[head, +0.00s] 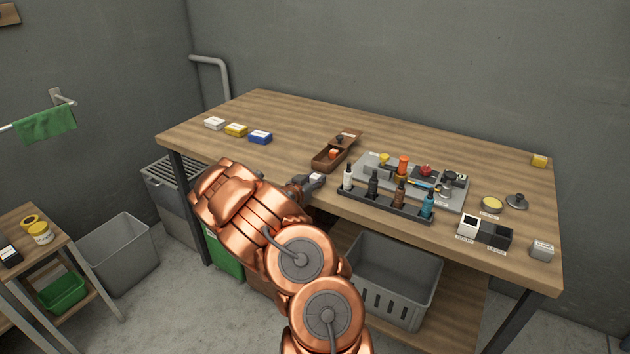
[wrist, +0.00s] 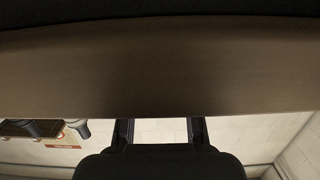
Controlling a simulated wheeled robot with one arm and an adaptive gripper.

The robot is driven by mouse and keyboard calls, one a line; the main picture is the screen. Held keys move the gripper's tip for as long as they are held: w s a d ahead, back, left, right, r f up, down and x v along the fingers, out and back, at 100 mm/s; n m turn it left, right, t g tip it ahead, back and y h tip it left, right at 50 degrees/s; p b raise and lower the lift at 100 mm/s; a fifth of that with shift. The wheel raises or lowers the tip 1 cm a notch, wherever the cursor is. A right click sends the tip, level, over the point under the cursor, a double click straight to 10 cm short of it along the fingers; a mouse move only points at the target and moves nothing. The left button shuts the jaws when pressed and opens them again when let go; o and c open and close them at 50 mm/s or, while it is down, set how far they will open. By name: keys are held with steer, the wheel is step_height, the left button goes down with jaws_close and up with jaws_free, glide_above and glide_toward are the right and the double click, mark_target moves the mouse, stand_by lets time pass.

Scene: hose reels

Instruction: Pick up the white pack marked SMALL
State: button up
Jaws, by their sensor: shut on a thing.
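My gripper (head: 312,183) is over the front edge of the workbench, left of the black bottle rack. It is shut on a small white pack (head: 318,178), of which only a little shows at the fingertips. Any marking on this pack is too small to read. Another white pack (head: 215,124) lies at the back left of the bench, and its print cannot be read either. In the wrist view, the two dark fingers (wrist: 160,130) show beside a broad brownish surface; I cannot tell what that surface is.
The wooden bench (head: 290,118) also holds a yellow pack (head: 236,130), a blue pack (head: 260,137), an open brown box (head: 327,160), and a black rack (head: 385,206) of several bottles before a grey tray. A grey crate (head: 395,280) sits below.

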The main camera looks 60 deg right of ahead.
mark_target(315, 176)
steer(key=shift+c, duration=0.4)
steer(key=shift+r+b, duration=0.45)
steer(key=shift+r, duration=0.3)
step_height(315, 176, up, 2)
steer(key=shift+b, duration=0.35)
steer(key=s+a+b, duration=0.1)
steer(key=s+a, duration=0.1)
steer(key=a, duration=0.5)
steer(key=s+a+r+b, duration=0.1)
steer(key=s+a+b, duration=0.1)
steer(key=a, duration=0.6)
steer(key=shift+s+r, duration=0.25)
steer(key=shift+s, duration=0.4)
